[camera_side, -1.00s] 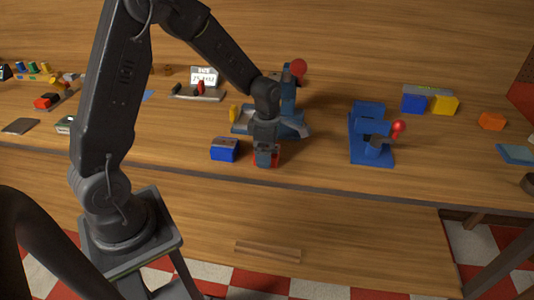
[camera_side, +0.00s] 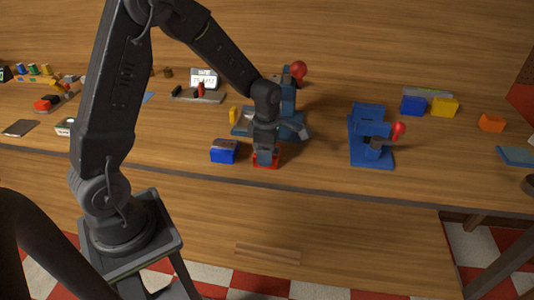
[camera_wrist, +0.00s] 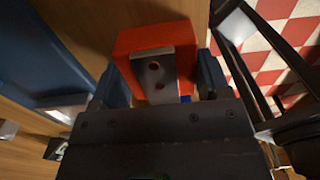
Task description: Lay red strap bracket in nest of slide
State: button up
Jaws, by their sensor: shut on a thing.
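The red strap bracket (camera_wrist: 158,72) is a bent grey metal strip with two holes, seen against a red block (camera_wrist: 130,45) in the wrist view. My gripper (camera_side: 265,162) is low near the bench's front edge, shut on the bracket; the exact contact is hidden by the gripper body. In the side view the red block (camera_side: 272,164) shows around the fingertips. A blue fixture with a red ball (camera_side: 287,88) stands just behind, partly covered by my arm. A second blue fixture (camera_side: 370,153) stands to the right. I cannot tell which carries the slide; no nest is clearly visible.
A blue block with a grey top (camera_side: 223,155) sits just left of my gripper. A yellow piece (camera_side: 233,115) stands behind it. Blue (camera_side: 413,106) and yellow (camera_side: 445,107) blocks are at the back right. The bench is clear between the two fixtures.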

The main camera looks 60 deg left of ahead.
jog(key=shift+r, duration=0.1)
notch_tip(320, 180, up, 4)
jog(key=shift+r, duration=0.1)
jog(key=s+a+r, duration=0.6)
jog(key=a, duration=0.3)
jog(key=m, duration=2.4)
send_over(278, 156)
jog(key=a, duration=0.1)
jog(key=f, duration=0.3)
jog(key=shift+s+a, duration=0.15)
jog(key=shift+s, duration=0.15)
jog(key=shift+w+d+f+m, duration=0.15)
jog(key=shift+d+m, duration=0.2)
jog(key=shift+m, duration=0.4)
jog(key=shift+w+d+f+m, duration=0.1)
jog(key=shift+d+m, duration=0.25)
jog(key=shift+m, duration=0.4)
